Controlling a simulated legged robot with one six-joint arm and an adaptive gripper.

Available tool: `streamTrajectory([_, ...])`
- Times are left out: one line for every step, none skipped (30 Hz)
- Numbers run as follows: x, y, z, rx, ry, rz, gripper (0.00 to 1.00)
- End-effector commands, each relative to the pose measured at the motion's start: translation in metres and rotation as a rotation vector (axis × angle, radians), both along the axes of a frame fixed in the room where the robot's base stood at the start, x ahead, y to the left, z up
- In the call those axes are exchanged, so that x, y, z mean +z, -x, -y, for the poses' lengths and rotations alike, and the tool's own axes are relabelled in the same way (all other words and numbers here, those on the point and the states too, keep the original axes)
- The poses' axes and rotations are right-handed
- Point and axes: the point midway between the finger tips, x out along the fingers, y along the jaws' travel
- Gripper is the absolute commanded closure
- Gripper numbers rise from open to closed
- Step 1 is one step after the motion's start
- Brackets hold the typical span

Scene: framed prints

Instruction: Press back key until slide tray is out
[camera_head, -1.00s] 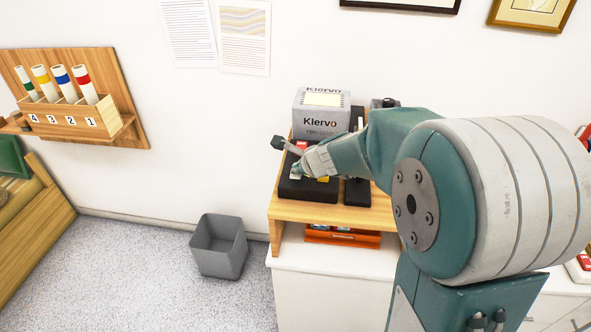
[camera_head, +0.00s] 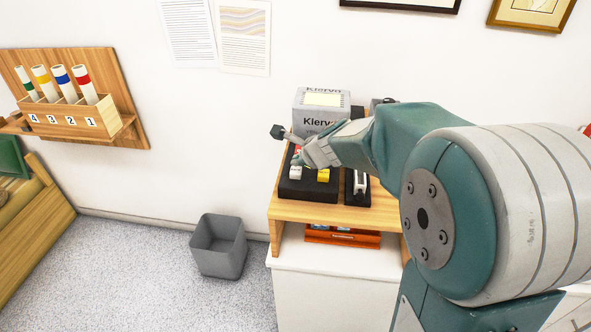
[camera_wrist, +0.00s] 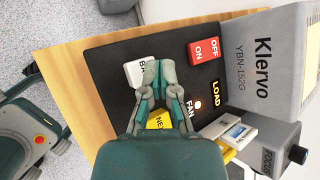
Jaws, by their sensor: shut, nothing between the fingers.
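The white back key (camera_wrist: 135,73) sits on the black control panel (camera_wrist: 108,60), its lettering partly covered by my gripper (camera_wrist: 160,68). The fingers are shut and empty, their tips beside the key in the wrist view; contact cannot be told. In the head view the key (camera_head: 296,172) shows just below my gripper (camera_head: 300,158). The yellow NEXT key (camera_wrist: 158,119) is partly behind the fingers. The grey Klervo projector (camera_wrist: 262,60) stands behind the panel. A white piece, apparently the slide tray (camera_head: 360,182), shows in the black channel at right; it also appears in the wrist view (camera_wrist: 240,133).
A red OFF/ON switch (camera_wrist: 205,50) is near the fingers, with LOAD and FAN markings and a small light beyond. The wooden stand (camera_head: 300,213) holds the panel above a white cabinet. A grey bin (camera_head: 218,247) stands on the floor at left.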

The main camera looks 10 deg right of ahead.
Motion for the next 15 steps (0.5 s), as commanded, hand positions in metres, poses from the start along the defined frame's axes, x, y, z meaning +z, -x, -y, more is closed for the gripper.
streamTrajectory([0.000,0.000,0.000,0.000,0.000,0.000,1.00])
streamTrajectory([0.000,0.000,0.000,0.000,0.000,0.000,1.00])
streamTrajectory([0.001,0.000,0.000,0.001,0.001,0.000,1.00])
streamTrajectory([0.002,0.000,0.000,0.001,0.000,0.002,1.00])
streamTrajectory([0.004,0.000,0.000,0.002,0.000,0.002,1.00])
streamTrajectory([0.007,-0.001,0.000,0.002,0.000,0.004,1.00])
streamTrajectory([0.010,-0.001,0.000,0.003,0.000,0.004,1.00])
streamTrajectory([0.013,-0.001,0.000,0.002,0.000,0.004,1.00])
streamTrajectory([0.016,-0.001,0.000,0.002,0.001,0.003,1.00])
streamTrajectory([0.019,-0.001,0.000,0.001,0.000,0.003,1.00])
streamTrajectory([0.021,0.000,0.000,0.002,0.001,0.003,1.00])
streamTrajectory([0.025,0.000,0.000,0.001,0.000,0.003,1.00])
streamTrajectory([0.027,0.000,0.000,0.002,0.002,0.003,1.00])
streamTrajectory([0.030,0.000,0.000,0.001,0.000,0.003,1.00])
streamTrajectory([0.033,-0.001,0.000,0.002,0.001,0.003,1.00])
